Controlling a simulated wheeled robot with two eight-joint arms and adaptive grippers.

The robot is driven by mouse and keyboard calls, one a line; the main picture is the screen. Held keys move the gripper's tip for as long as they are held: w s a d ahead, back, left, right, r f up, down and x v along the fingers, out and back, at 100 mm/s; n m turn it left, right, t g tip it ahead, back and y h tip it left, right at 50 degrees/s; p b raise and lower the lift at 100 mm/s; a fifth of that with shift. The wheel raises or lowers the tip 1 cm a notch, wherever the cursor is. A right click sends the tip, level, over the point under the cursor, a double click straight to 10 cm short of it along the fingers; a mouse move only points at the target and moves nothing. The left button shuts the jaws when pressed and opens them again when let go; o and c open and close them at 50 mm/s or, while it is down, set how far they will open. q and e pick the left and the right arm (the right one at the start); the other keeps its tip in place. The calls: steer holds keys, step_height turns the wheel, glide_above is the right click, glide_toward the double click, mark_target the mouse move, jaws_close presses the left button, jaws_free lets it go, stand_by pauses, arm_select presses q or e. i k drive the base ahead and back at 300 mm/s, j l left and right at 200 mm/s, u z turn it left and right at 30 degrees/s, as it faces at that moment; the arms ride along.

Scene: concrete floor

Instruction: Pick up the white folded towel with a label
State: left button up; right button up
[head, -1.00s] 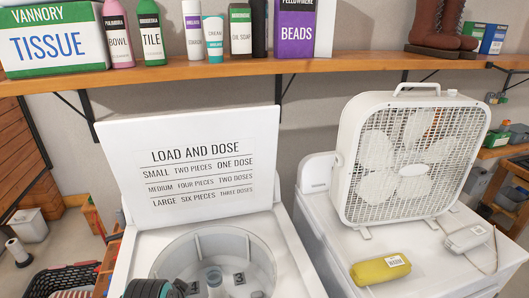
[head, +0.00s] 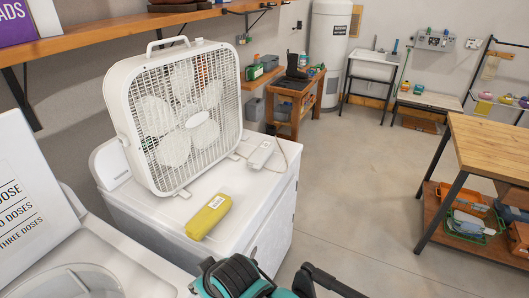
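I cannot make out a white folded towel with a label for certain in the head view. A yellow rolled bundle (head: 209,217) with a white label lies on top of the white machine with the fan. On the workbench's lower shelf at the right, a pale item (head: 468,222) lies in or beside a green-edged tray; it is too small to identify. Teal and black parts of my own arm show at the bottom edge. Neither gripper's fingertips are in view.
A white box fan (head: 178,120) stands on the white machine (head: 150,222), beside a small white device (head: 260,153) with a cord. The open washer lid (head: 30,200) is at the left. A wooden workbench (head: 490,145) stands at the right. Concrete floor (head: 350,190) between them is clear.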

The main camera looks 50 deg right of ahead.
mark_target(257, 160)
steer(key=z, duration=1.55)
steer(key=i+l+z, duration=0.3)
steer(key=i+z, duration=0.15)
steer(key=i+l+z, duration=0.2)
steer(key=i, duration=0.3)
steer(key=i+z, duration=0.25)
steer(key=i, duration=0.3)
steer(key=i+l+u, duration=0.1)
steer(key=i+u, duration=0.35)
steer(key=i+l+u, duration=0.25)
steer(key=u, duration=0.2)
steer(key=i+l+u, duration=0.4)
